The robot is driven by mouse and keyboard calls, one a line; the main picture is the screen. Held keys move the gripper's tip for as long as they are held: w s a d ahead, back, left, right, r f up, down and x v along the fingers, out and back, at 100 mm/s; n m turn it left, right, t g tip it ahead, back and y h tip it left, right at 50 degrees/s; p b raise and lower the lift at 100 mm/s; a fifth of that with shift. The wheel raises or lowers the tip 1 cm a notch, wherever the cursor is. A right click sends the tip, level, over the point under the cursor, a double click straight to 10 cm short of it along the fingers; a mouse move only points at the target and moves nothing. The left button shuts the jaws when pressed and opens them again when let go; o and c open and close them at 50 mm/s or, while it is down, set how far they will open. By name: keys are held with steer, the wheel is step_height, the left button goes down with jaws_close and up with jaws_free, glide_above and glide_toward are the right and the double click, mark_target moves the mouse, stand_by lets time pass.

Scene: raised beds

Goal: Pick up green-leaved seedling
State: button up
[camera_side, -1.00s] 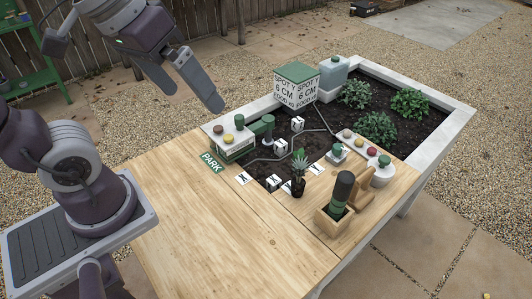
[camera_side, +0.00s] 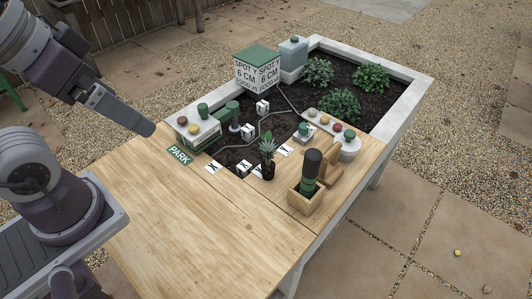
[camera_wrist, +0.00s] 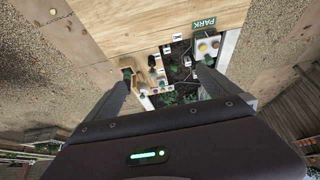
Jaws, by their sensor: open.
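The green-leaved seedling (camera_side: 268,151) stands upright in a small dark pot on the wooden board, beside the soil's near edge. My gripper (camera_side: 146,128) is left of the bed in the side view, above the wooden top's far edge and well apart from the seedling. The wrist view shows its two fingers (camera_wrist: 165,82) wide apart with nothing held between them.
A green PARK sign (camera_side: 179,155) and a white block with knobs (camera_side: 199,130) lie between gripper and seedling. A wooden holder with a dark-handled tool (camera_side: 311,170) stands right of the seedling. White marked cubes (camera_side: 247,131) sit in the soil. The left wooden top (camera_side: 190,225) is clear.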

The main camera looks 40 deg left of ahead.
steer(key=c, duration=1.3)
